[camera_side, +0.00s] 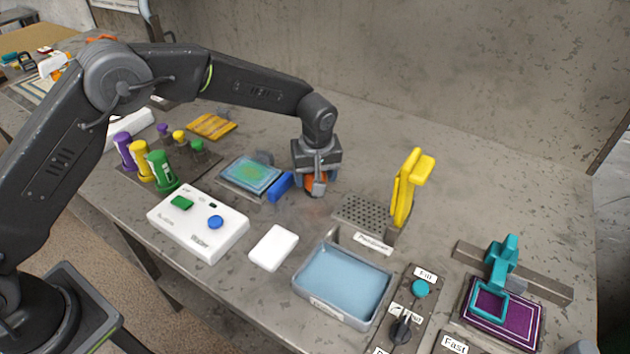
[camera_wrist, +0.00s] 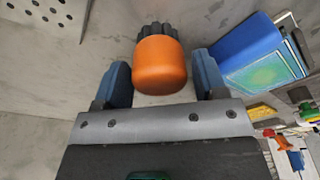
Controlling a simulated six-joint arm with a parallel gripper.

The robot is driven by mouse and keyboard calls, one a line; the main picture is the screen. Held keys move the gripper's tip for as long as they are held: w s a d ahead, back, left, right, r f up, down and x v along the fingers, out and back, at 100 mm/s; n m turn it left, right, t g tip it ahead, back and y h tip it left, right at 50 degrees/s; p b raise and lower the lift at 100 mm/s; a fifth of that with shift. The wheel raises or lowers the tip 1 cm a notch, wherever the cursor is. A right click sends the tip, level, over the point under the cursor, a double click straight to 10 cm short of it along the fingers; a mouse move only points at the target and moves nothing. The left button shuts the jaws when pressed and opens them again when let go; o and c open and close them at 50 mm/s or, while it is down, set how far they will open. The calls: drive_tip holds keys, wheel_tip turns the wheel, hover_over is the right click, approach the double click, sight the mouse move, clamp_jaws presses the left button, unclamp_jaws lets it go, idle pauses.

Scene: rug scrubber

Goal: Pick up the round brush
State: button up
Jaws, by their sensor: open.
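The round brush (camera_wrist: 158,64) has an orange rounded body and a dark grey ribbed end in the wrist view. It stands on the table between the two blue fingers of my gripper (camera_wrist: 163,82). The fingers are apart, with a visible gap on each side of the brush. In the side view my gripper (camera_side: 315,184) points down at the table, and an orange part of the brush (camera_side: 313,184) shows between its fingers. Most of the brush is hidden there by the gripper.
Close on the left are a blue block (camera_side: 280,187) and a tray with a green-blue pad (camera_side: 250,174). On the right are a perforated grey plate (camera_side: 362,214) and a yellow handled tool (camera_side: 408,187). A water tray (camera_side: 343,284) and white block (camera_side: 273,248) lie in front.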

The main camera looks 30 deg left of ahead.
drive_tip(key=shift+w+a+f, duration=0.1)
drive_tip(key=shift+w+f, duration=0.05)
drive_tip(key=shift+f, duration=0.8)
drive_tip(key=shift+r, duration=0.1)
drive_tip(key=c, duration=0.7)
wheel_tip(320, 180, up, 4)
drive_tip(key=shift+f, duration=0.1)
drive_tip(key=a+r, duration=0.2)
drive_tip(key=a, duration=0.1)
drive_tip(key=s+a+r, duration=0.1)
drive_tip(key=a+r, duration=0.1)
drive_tip(key=a, duration=0.2)
drive_tip(key=s+a+r, duration=0.1)
drive_tip(key=a+r, duration=0.2)
drive_tip(key=a, duration=0.1)
drive_tip(key=shift+s+a, duration=0.2)
drive_tip(key=shift+s, duration=0.05)
